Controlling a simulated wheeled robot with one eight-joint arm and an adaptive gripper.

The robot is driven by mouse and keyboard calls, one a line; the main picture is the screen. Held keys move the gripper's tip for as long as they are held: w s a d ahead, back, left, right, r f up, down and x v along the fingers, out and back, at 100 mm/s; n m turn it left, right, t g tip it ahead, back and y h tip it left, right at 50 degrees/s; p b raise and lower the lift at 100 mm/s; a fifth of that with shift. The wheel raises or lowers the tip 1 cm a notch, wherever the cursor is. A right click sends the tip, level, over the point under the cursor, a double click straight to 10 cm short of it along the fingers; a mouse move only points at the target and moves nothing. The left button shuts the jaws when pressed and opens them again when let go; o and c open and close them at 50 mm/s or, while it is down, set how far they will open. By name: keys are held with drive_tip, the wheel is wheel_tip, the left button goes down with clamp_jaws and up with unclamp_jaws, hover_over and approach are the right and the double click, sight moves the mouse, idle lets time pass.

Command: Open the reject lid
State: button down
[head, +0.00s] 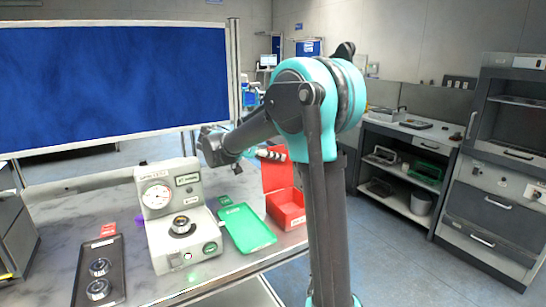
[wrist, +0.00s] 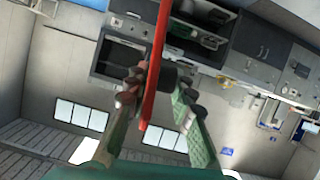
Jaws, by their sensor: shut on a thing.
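The red reject box (head: 287,212) stands on the table's right part, right of the green tray. Its red lid (head: 274,174) stands raised at the back of the box, roughly upright, and the box's inside shows. My gripper (head: 270,154) is at the lid's top edge. In the wrist view the lid (wrist: 158,45) is seen nearly edge-on as a thin red strip between the two fingers of my gripper (wrist: 155,90), which is shut on it. The lid's hinge is too small to make out.
A green tray (head: 247,229) lies left of the box. A grey scanning station (head: 178,215) with a dial holds a round metal part (head: 181,225). A dark tray (head: 98,262) with two metal parts is at the left. A blue partition (head: 110,85) stands behind the table.

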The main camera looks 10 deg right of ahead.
drive_tip(key=c, duration=1.4)
unclamp_jaws()
drive_tip(key=shift+a, duration=0.1)
drive_tip(key=v, duration=0.7)
drive_tip(key=shift+a+r, duration=0.15)
drive_tip(key=shift+a, duration=0.05)
